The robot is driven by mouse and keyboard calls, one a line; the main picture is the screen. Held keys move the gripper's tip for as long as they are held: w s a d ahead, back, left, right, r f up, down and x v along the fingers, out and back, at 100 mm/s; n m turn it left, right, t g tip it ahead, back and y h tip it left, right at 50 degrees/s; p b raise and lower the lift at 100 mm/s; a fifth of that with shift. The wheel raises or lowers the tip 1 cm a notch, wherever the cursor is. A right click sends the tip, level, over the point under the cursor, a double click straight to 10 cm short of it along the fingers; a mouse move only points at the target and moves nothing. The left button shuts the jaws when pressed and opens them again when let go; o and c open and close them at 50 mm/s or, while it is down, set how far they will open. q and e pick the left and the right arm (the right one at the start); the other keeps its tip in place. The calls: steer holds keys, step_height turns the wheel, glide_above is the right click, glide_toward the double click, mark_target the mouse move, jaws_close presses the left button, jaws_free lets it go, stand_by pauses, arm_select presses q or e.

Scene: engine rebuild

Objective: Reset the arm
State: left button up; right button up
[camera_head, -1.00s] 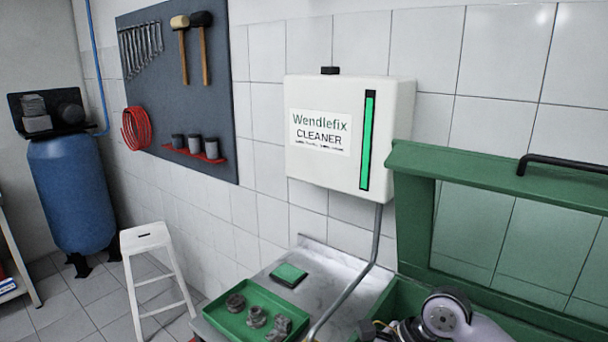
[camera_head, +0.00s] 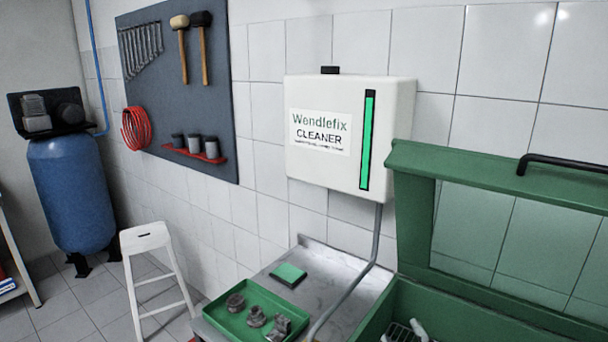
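Neither of my grippers shows in the head view now. The green parts washer (camera_head: 470,311) stands at the lower right with its windowed lid (camera_head: 412,216) raised. Inside its tub, at the bottom edge, a dark wire rack and a small pale piece (camera_head: 419,329) show in part. I cannot tell what the pale piece is.
A green tray (camera_head: 232,331) with several grey metal parts sits on the metal bench (camera_head: 345,284), beside a green pad (camera_head: 288,274). A cleaner dispenser (camera_head: 318,172) hangs above, its pipe running down. A white stool (camera_head: 145,239) and a blue compressor tank (camera_head: 70,190) stand left.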

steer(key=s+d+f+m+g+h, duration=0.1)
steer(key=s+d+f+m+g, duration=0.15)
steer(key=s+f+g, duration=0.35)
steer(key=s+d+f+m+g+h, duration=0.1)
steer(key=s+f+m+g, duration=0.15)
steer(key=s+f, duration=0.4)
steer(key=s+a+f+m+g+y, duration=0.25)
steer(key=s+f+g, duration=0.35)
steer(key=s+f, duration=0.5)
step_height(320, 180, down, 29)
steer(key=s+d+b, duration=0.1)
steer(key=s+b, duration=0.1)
steer(key=b, duration=0.4)
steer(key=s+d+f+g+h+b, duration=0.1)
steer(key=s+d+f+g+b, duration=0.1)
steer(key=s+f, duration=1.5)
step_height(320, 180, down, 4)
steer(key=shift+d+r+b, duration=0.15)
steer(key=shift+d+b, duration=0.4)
steer(key=shift+b, duration=0.45)
